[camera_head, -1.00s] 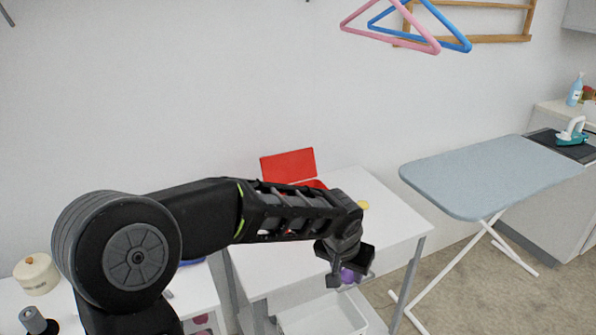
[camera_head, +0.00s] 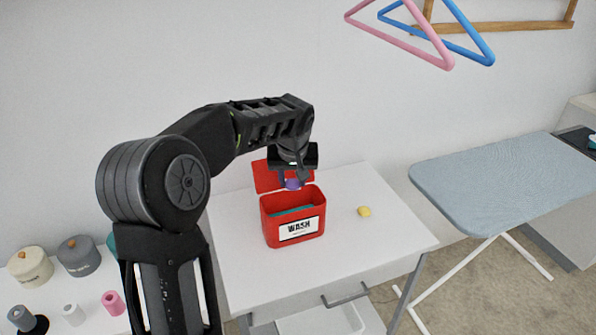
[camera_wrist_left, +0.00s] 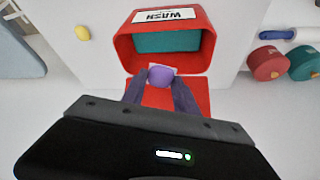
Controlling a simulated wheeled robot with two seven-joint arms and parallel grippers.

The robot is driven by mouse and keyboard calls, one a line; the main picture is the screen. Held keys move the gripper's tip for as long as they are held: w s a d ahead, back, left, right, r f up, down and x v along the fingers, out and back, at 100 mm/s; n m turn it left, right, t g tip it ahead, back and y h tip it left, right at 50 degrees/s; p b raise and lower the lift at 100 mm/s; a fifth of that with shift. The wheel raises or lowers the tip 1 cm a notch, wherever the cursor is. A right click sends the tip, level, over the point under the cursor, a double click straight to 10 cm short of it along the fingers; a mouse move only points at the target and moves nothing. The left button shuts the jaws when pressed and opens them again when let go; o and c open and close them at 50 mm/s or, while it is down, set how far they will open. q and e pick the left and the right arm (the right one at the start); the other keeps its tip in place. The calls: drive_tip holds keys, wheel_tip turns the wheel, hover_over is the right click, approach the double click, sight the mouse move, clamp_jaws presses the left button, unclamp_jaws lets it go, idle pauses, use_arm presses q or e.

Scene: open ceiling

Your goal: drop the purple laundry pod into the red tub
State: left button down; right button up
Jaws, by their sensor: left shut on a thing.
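The purple laundry pod (camera_head: 293,184) is between the fingertips of my left gripper (camera_head: 292,181), which is shut on it. It also shows in the left wrist view (camera_wrist_left: 161,76). The red tub (camera_head: 292,240) stands on the white table with its lid open at the back and a white WASH label on its front. Something teal lies inside the tub. The pod is held above the tub, toward its back edge by the lid; the exact height cannot be told. My right gripper is not in view.
A yellow piece (camera_head: 364,211) lies on the white table (camera_head: 390,238) right of the tub. An ironing board (camera_head: 500,190) stands at the right. Pink and blue hangers (camera_head: 405,35) hang above. Lidded pots and spools stand at the lower left.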

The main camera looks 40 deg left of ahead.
sight(293, 191)
use_arm(q)
drive_tip(key=shift+s, duration=0.1)
drive_tip(key=shift+f+b, duration=1.9)
drive_tip(key=shift+f, duration=0.65)
drive_tip(key=c, duration=0.9)
unclamp_jaws()
drive_tip(key=shift+o, duration=0.2)
drive_tip(key=shift+b+v, duration=0.35)
drive_tip(key=shift+v, duration=3.6)
